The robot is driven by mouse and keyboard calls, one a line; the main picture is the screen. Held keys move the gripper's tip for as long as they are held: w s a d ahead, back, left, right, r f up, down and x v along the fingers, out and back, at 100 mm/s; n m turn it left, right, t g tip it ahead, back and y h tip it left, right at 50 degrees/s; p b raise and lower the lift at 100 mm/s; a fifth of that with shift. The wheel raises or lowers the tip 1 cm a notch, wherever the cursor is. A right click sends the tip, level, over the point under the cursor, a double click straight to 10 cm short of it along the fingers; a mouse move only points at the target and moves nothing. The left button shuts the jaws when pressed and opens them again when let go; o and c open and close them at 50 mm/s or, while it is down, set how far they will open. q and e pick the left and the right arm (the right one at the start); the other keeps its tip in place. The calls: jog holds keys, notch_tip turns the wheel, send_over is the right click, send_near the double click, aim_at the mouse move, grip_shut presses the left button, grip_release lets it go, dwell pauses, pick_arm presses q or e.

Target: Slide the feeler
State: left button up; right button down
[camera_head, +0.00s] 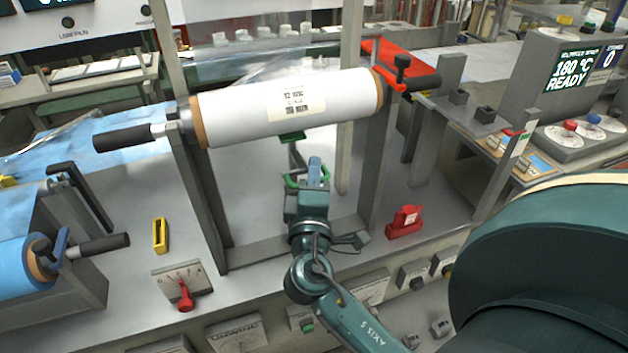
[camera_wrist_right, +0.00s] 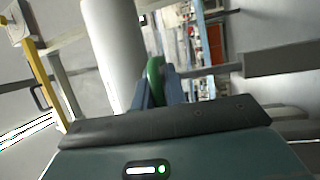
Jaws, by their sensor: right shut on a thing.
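A white film roll (camera_head: 285,105) with a printed label and brown end caps lies across a grey frame. Below its middle is a green piece (camera_head: 292,137) with a grey bent rod running down from it, which seems to be the feeler. My right gripper (camera_head: 313,172) is below the roll, its blue fingers shut on a green grip (camera_head: 292,182) at the rod's lower end. In the right wrist view the green grip (camera_wrist_right: 155,78) stands between the blue fingers, close to the white roll (camera_wrist_right: 115,50). The fingers hide part of the grip. My left gripper is out of view.
Grey frame posts (camera_head: 381,165) stand on both sides of my right gripper. A black crank handle (camera_head: 122,138) sticks out left of the roll. A red block (camera_head: 404,222) and a yellow block (camera_head: 160,235) stand on the bench. A blue roll (camera_head: 20,268) is at left.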

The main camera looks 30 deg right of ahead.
jog(key=shift+r, duration=0.75)
jog(key=shift+d, duration=0.1)
